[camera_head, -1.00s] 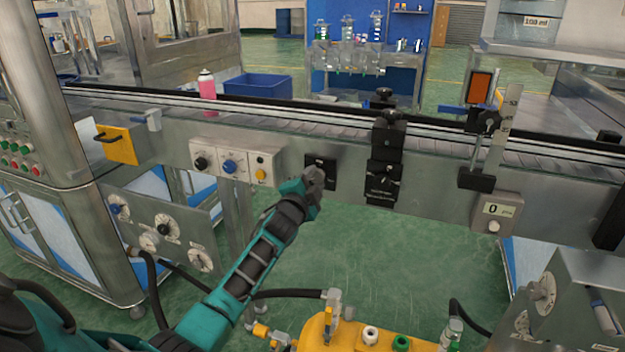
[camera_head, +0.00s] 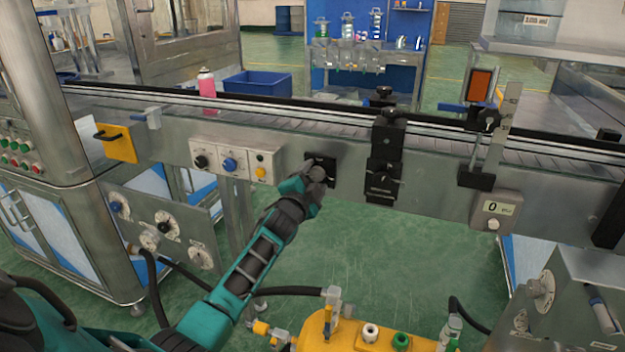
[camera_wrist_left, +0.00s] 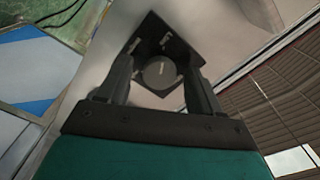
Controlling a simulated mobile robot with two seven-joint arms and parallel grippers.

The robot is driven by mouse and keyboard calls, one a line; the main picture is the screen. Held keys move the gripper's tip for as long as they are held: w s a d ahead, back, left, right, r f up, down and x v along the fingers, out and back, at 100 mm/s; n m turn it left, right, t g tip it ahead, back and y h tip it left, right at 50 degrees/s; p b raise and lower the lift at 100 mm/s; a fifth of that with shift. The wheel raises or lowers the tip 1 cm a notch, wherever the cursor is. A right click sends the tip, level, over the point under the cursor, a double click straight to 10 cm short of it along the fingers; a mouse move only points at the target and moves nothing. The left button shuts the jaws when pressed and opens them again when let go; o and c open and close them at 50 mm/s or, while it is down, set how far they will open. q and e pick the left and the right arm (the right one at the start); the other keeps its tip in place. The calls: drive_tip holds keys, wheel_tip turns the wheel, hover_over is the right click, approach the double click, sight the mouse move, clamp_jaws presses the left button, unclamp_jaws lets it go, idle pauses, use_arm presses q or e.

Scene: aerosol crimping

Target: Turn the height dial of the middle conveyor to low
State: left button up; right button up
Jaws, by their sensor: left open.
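The middle conveyor (camera_head: 270,117) runs across the head view. On its front side panel is a black square plate (camera_head: 322,160), partly hidden behind my left gripper (camera_head: 318,174). In the left wrist view the same black plate (camera_wrist_left: 180,48) carries a round grey dial (camera_wrist_left: 159,73). My left gripper's two fingers (camera_wrist_left: 160,88) are open, one on each side of the dial. I cannot tell whether they touch it. The dial's setting cannot be read. My right gripper is in neither view.
A control box with knobs (camera_head: 233,162) is left of the plate. A black clamp bracket (camera_head: 385,150) and a counter box (camera_head: 497,210) are to its right. A yellow machine (camera_head: 345,330) is below.

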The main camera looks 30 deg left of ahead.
use_arm(q)
drive_tip(key=shift+s+d, duration=0.1)
drive_tip(key=shift+s, duration=0.35)
drive_tip(key=p+v, duration=0.2)
drive_tip(key=v, duration=1)
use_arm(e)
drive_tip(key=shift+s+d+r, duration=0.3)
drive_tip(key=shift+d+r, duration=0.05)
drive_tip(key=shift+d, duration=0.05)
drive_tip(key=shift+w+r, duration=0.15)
use_arm(q)
drive_tip(key=s+d+f+n+g+h+p, duration=0.2)
drive_tip(key=s+d+f, duration=0.4)
drive_tip(key=s+d, duration=0.3)
drive_tip(key=s+d+f+n+g+h+p, duration=0.3)
drive_tip(key=s+d+f, duration=0.4)
drive_tip(key=s+d, duration=0.3)
drive_tip(key=shift+s+n+g+h, duration=0.8)
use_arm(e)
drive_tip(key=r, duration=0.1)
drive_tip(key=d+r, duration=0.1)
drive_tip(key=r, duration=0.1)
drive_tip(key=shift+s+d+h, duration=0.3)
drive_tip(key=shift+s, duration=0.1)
